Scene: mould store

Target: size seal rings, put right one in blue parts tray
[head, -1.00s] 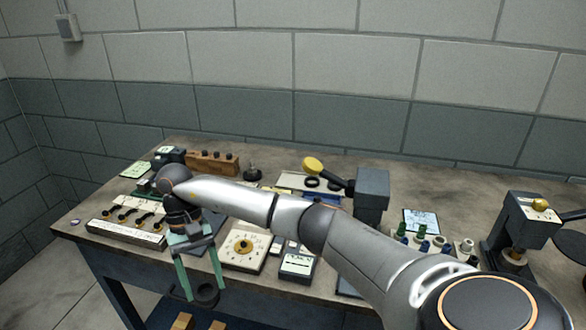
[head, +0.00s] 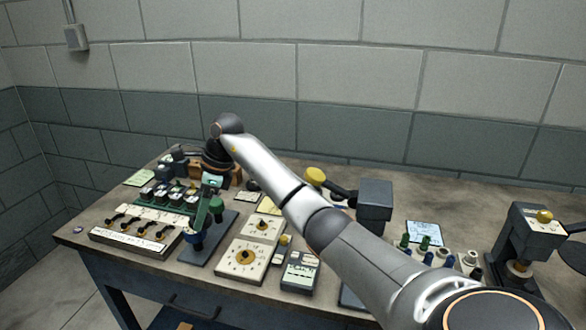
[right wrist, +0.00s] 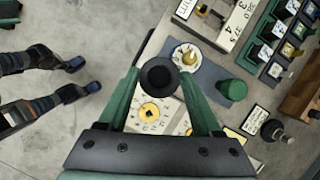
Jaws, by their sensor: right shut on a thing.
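My right gripper (head: 204,215) hangs over the left part of the bench, fingers down. In the right wrist view its two green fingers (right wrist: 160,88) are shut on a black seal ring (right wrist: 158,75), held between the tips. In the head view the ring cannot be made out. A flat slate-blue plate (head: 196,256) lies below and behind the gripper; I cannot tell whether it is the blue parts tray. It also shows in the right wrist view (right wrist: 208,70), with a green cylinder (right wrist: 232,88) and a white disc (right wrist: 187,55) on it. My left gripper is not in view.
Cream dial boards (head: 243,262) and a grey box (head: 299,272) stand right of the plate. A white rack with black hooks (head: 135,238) lies left, near the front edge. A dark press-like stand (head: 375,205) and several small green and blue pegs (head: 425,243) are farther right.

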